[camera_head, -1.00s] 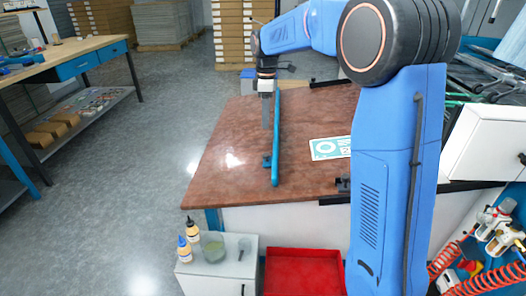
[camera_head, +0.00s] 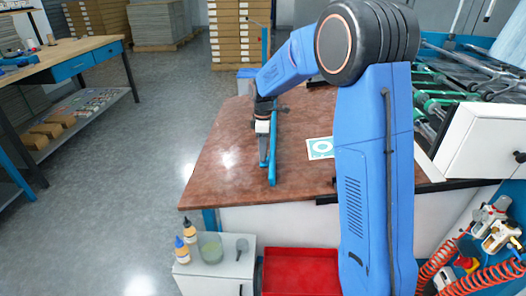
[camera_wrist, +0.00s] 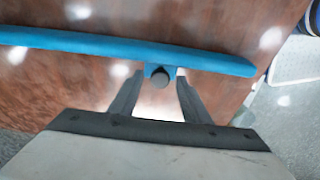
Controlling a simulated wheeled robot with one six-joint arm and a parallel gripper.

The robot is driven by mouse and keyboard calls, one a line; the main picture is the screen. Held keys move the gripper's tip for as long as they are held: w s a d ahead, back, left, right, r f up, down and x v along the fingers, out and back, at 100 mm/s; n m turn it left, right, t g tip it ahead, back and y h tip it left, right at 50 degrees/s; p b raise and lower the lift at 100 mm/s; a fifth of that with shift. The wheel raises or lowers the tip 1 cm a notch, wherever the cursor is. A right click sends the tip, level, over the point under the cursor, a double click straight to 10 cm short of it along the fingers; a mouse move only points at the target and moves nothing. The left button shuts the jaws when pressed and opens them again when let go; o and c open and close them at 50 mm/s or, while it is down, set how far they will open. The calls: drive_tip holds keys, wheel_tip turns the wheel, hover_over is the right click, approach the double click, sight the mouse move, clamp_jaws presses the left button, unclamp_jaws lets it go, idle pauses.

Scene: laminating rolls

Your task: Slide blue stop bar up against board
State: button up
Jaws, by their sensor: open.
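The blue stop bar (camera_head: 274,150) lies lengthwise on the brown table top; it also crosses the upper part of the wrist view (camera_wrist: 90,43). A small blue bracket with a dark round knob (camera_wrist: 160,76) sticks out from its side. My gripper (camera_head: 264,163) is low beside the near end of the bar, on its left. In the wrist view my gripper (camera_wrist: 157,92) is open, with one finger on each side of the knob. I cannot tell whether the fingers touch it. The board (camera_head: 320,148), white with a teal print, lies right of the bar, partly hidden by my arm.
The brown table top (camera_head: 215,165) is bare left of the bar. A white cabinet (camera_head: 215,268) with bottles and a jar stands below its near left corner, beside a red tray (camera_head: 300,270). Rollers (camera_head: 435,100) stand at the right.

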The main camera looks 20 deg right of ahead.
drive_tip(key=shift+f, duration=0.15)
clamp_jaws()
drive_tip(key=s+d, duration=0.1)
drive_tip(key=d, duration=0.3)
drive_tip(key=s+d+r, duration=0.1)
drive_tip(key=d, duration=0.3)
drive_tip(key=s+d+r, duration=0.1)
drive_tip(key=s+d, duration=0.1)
drive_tip(key=d, duration=0.2)
drive_tip(key=shift+d+r, duration=0.15)
drive_tip(key=shift+r, duration=0.1)
unclamp_jaws()
wheel_tip(320, 180, up, 17)
drive_tip(key=shift+r, duration=0.2)
